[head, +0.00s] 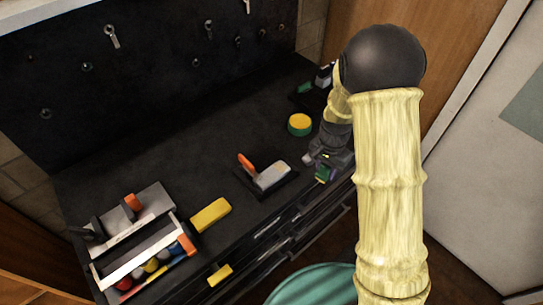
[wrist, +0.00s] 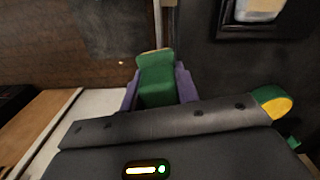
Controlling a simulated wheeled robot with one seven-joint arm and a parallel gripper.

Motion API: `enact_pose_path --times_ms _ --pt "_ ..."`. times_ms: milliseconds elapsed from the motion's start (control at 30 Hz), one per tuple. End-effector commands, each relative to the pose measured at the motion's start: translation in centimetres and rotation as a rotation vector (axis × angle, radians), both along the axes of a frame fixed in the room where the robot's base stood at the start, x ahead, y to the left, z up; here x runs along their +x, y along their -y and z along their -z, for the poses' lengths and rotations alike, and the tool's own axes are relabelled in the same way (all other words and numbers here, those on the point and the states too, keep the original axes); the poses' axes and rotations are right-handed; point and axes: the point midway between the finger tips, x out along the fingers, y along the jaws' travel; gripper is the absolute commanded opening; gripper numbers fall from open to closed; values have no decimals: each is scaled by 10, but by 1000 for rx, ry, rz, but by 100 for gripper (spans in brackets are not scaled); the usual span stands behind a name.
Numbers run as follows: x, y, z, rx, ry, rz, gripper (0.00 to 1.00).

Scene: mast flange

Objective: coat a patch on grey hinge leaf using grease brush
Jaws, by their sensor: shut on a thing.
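My gripper (head: 325,165) is over the right part of the dark bench, near its front edge. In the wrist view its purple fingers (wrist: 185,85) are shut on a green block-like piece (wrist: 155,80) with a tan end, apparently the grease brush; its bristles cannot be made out. A light grey plate (head: 271,177) with an orange upright part lies on a black base left of my gripper, apart from it; it looks like the grey hinge leaf. Part of this plate shows at the top right of the wrist view (wrist: 260,8). No coating can be made out on it.
A round yellow and green tin (head: 299,124) stands behind the plate. A grey caddy (head: 133,250) with coloured balls stands at the left, beside a yellow block (head: 211,215). A dark pegboard (head: 150,70) rises behind. Bare bench (head: 190,150) lies between.

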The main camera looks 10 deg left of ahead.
Motion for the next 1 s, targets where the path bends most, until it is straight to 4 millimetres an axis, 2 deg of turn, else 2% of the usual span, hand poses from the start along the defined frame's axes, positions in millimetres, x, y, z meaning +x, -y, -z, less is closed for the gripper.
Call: enact_pose_path --times_ms 367,700,800,1000 --pt "9 46 52 -7 -10 -188 13" --pt "5 94 119 17 -12 -454 13" --pt "4 99 126 21 -7 -491 13" --pt "4 99 127 21 -6 -499 13"
